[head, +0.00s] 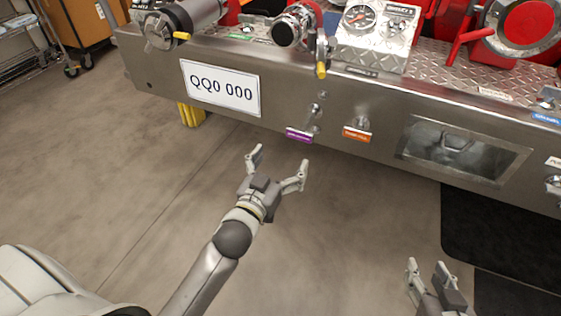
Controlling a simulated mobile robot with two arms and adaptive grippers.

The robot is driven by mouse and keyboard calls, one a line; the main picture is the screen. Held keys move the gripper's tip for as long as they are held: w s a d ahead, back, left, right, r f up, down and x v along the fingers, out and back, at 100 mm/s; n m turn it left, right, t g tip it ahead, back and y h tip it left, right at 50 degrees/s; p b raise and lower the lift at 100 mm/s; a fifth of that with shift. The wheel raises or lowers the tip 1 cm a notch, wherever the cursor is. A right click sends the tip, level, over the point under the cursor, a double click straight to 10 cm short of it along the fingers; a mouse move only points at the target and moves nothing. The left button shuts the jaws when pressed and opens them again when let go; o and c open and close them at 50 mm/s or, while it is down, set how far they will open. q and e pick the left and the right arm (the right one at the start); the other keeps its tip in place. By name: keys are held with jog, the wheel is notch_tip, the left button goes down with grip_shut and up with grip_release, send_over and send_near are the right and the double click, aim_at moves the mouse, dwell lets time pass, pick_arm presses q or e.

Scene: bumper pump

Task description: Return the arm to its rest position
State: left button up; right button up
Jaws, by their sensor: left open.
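My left gripper (278,168) is open and empty in the middle of the head view. It hangs over the concrete floor, in front of and below the bumper, apart from it. My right gripper (429,268) is at the bottom right with its two fingers spread and nothing visible between them. The metal bumper (290,88) of the pump runs across the top.
Pipe fittings (293,26), a gauge panel (375,30) and a red valve (515,32) sit on the bumper deck. A recess (465,148) opens at its right. A black mat (495,238) lies at the right. A cart (82,28) stands at the top left. The floor at left is clear.

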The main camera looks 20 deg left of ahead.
dwell(0.5)
